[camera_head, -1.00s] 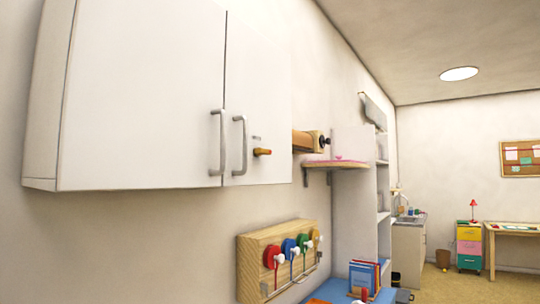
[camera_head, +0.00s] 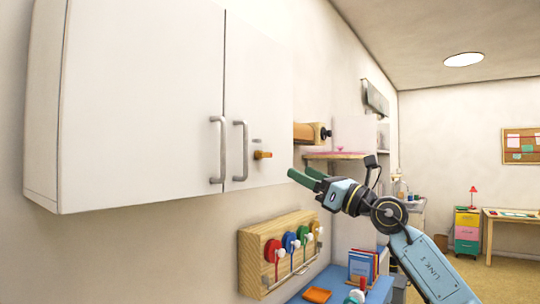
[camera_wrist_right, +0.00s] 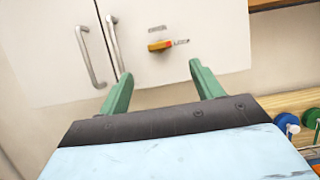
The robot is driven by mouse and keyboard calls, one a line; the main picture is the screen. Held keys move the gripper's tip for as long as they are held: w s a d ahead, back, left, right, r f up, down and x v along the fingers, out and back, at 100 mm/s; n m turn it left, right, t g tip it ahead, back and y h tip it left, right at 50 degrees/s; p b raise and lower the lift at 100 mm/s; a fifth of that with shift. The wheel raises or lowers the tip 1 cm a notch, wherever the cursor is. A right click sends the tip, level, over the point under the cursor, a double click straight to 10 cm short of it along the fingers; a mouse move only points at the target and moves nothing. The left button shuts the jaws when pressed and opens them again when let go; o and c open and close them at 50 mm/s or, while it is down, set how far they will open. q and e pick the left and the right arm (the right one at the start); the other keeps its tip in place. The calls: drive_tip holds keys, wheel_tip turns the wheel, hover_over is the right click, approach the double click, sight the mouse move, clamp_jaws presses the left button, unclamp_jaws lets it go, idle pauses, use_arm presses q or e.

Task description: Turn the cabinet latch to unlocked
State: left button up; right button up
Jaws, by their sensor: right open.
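The white wall cabinet (camera_head: 140,105) has two shut doors with grey bar handles. Its small orange latch (camera_head: 262,155) sits on the right door, just right of the handles, and points sideways. In the right wrist view the latch (camera_wrist_right: 160,45) lies horizontal, with small labels above it and at its right end; I cannot read them. My right gripper (camera_head: 308,178) is right of and below the latch, apart from it. In the right wrist view its green fingers (camera_wrist_right: 160,88) are spread and empty, with the latch beyond and between them. My left gripper is not in view.
The cabinet handles (camera_head: 241,150) stand out close left of the latch. A wooden board (camera_head: 260,238) with coloured discs hangs below. A wooden shelf (camera_head: 335,155) is to the right. A blue surface (camera_head: 335,280) with books (camera_head: 362,266) is lower right.

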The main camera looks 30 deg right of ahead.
sight(268, 156)
drive_tip(key=p+x, duration=0.3)
drive_tip(key=x, duration=0.7)
drive_tip(key=shift+a+r+p, duration=0.1)
drive_tip(key=shift+p, duration=0.2)
drive_tip(key=shift+w+a+r, duration=0.15)
drive_tip(key=shift+w+a, duration=0.15)
drive_tip(key=shift+w, duration=0.4)
drive_tip(key=shift+c, duration=0.2)
drive_tip(key=c, duration=0.9)
